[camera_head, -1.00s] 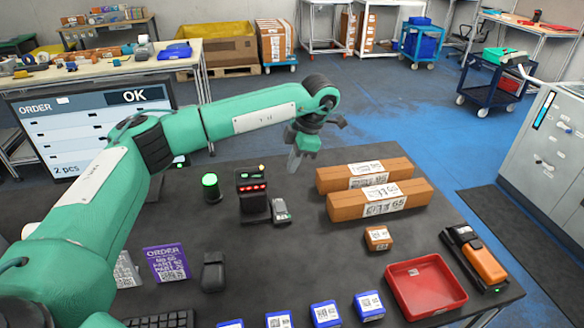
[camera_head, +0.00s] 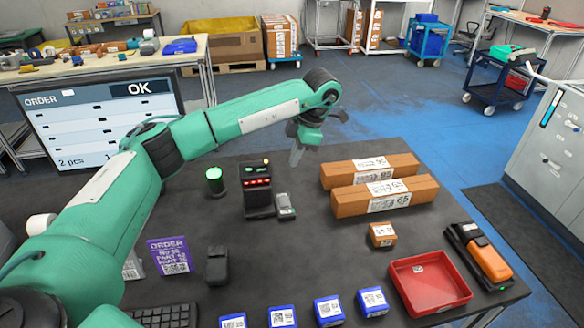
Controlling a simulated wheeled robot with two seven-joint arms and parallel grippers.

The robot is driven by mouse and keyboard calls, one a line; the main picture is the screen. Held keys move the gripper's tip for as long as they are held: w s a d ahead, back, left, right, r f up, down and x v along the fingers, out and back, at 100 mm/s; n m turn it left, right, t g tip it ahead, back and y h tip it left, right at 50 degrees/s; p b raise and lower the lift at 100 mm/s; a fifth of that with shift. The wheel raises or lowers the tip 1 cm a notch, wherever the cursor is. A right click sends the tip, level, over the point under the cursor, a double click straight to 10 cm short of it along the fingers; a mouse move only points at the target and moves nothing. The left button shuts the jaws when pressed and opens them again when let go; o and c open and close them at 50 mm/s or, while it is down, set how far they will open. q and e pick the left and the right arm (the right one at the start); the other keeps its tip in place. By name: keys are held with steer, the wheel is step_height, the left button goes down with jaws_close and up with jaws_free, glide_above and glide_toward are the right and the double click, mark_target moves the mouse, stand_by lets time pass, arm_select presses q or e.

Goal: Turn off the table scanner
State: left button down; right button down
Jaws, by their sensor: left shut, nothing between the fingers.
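The table scanner (camera_head: 257,191) is a black upright unit with a lit red row and a green light on top, standing mid-table. A small grey device (camera_head: 285,206) lies against its right side. My left gripper (camera_head: 296,157) is shut and empty, pointing down above the table's back edge, up and to the right of the scanner and apart from it. My right gripper is not in view.
A green-lit button (camera_head: 214,180) stands left of the scanner. Two long cardboard boxes (camera_head: 372,182) lie to the right. A red tray (camera_head: 430,283), an orange handheld scanner (camera_head: 488,261) and several blue boxes (camera_head: 328,310) are nearer. A monitor (camera_head: 95,125) stands behind my arm.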

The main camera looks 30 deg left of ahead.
mark_target(282, 199)
arm_select(q)
steer(key=p+x, duration=0.1)
steer(key=x, duration=0.3)
steer(key=p+x, duration=0.1)
steer(key=x, duration=0.3)
steer(key=p+x, duration=0.1)
steer(key=x, duration=0.3)
steer(key=shift+w+d+f, duration=0.1)
steer(key=shift+w+d, duration=0.15)
steer(key=shift+w, duration=0.15)
steer(key=shift+f, duration=0.4)
